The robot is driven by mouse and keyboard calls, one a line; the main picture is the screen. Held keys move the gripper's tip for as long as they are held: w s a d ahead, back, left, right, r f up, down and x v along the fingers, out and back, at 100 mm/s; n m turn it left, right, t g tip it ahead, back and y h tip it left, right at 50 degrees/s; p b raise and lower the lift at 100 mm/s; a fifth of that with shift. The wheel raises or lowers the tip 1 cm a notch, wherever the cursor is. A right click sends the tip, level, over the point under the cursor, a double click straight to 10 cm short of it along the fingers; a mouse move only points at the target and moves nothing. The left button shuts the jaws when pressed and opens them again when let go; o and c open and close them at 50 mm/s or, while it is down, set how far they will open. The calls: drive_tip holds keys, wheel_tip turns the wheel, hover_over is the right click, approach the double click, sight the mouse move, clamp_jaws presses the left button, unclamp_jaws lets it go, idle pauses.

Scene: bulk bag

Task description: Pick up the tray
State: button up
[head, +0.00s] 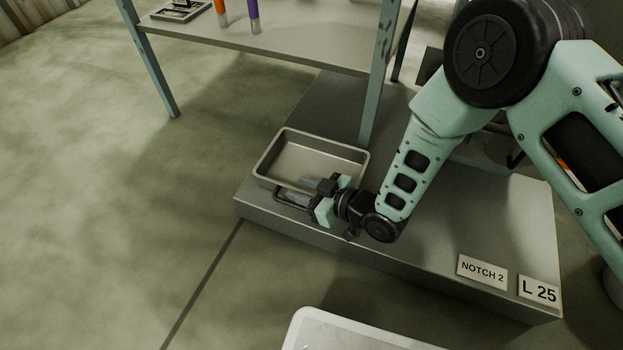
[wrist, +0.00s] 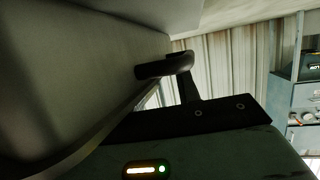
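The tray (head: 345,152) is a shallow, empty metal pan with a rounded rim. In the head view it sits on the left end of a low grey platform. My gripper (head: 298,193) is at the tray's near long side, with its dark fingers close to the near wall. A grey surface, likely the tray (wrist: 75,75), fills the left of the wrist view. One dark finger shows beside it. The other finger is not clear, and I cannot tell whether the fingers touch the tray or grip its rim.
The low platform (head: 420,255) carries a NOTCH 2 label (head: 482,271) and an L 25 label (head: 539,291). A table (head: 290,42) with upright legs stands behind the tray. A pale rounded surface (head: 350,335) shows at the bottom. Open floor lies to the left.

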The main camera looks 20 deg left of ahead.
drive_tip(key=shift+a, duration=0.2)
clamp_jaws()
idle(0.3)
